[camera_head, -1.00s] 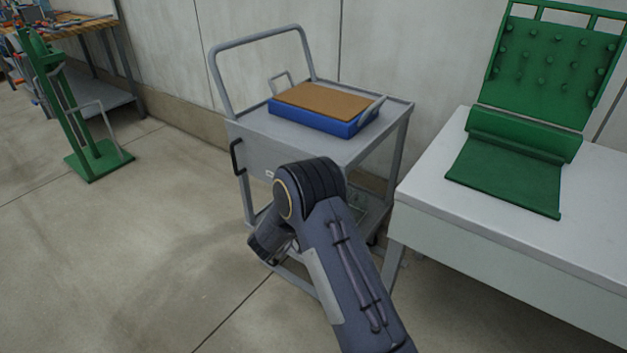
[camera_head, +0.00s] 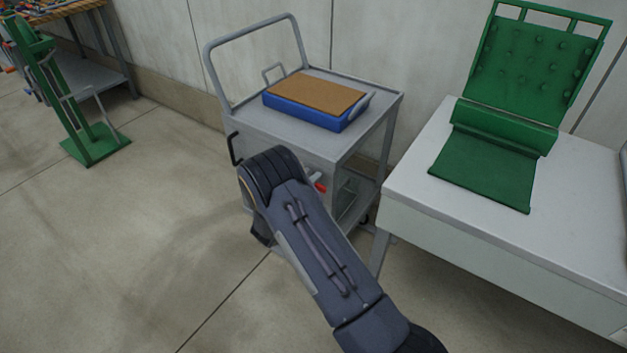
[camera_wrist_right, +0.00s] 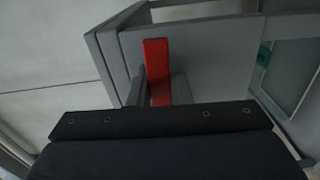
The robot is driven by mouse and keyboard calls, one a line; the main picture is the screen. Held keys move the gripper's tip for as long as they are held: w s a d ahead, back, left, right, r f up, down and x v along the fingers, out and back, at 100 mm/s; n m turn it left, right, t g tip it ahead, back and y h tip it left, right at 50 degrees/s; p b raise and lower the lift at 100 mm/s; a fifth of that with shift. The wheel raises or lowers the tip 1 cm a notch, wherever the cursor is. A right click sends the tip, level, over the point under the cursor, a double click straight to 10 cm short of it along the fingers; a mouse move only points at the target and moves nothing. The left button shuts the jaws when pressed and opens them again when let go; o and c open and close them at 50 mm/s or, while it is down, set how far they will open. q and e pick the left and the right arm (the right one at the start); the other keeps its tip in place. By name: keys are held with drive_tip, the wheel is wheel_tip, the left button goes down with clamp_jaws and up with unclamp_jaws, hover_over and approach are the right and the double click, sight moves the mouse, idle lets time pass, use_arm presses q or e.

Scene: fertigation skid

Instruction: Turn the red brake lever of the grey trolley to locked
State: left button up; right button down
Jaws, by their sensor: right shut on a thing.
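The grey trolley (camera_head: 290,130) stands against the wall in the head view. Its red brake lever (camera_head: 320,187) shows as a small red end just right of my right forearm. In the right wrist view the lever (camera_wrist_right: 156,55) is a red bar in front of a grey trolley panel (camera_wrist_right: 215,70). My right gripper (camera_wrist_right: 158,88) is shut on the lever, with a grey finger on each side of its lower part. The dark gripper body hides the lever's lower end. In the head view my right arm hides the fingers. My left gripper is not in view.
A blue tray (camera_head: 305,108) with a brown top lies on the trolley. A white bench (camera_head: 480,220) with a green stand (camera_head: 530,80) is close on the right. A green floor stand (camera_head: 98,148) is at the left. The floor left of the trolley is clear.

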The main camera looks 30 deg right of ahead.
drive_tip(key=shift+n, duration=0.4)
drive_tip(key=shift+r, duration=0.1)
drive_tip(key=c, duration=1.3)
unclamp_jaws()
drive_tip(key=shift+a, duration=0.1)
drive_tip(key=v, duration=0.7)
drive_tip(key=shift+s+a, duration=0.15)
drive_tip(key=shift+a, duration=0.15)
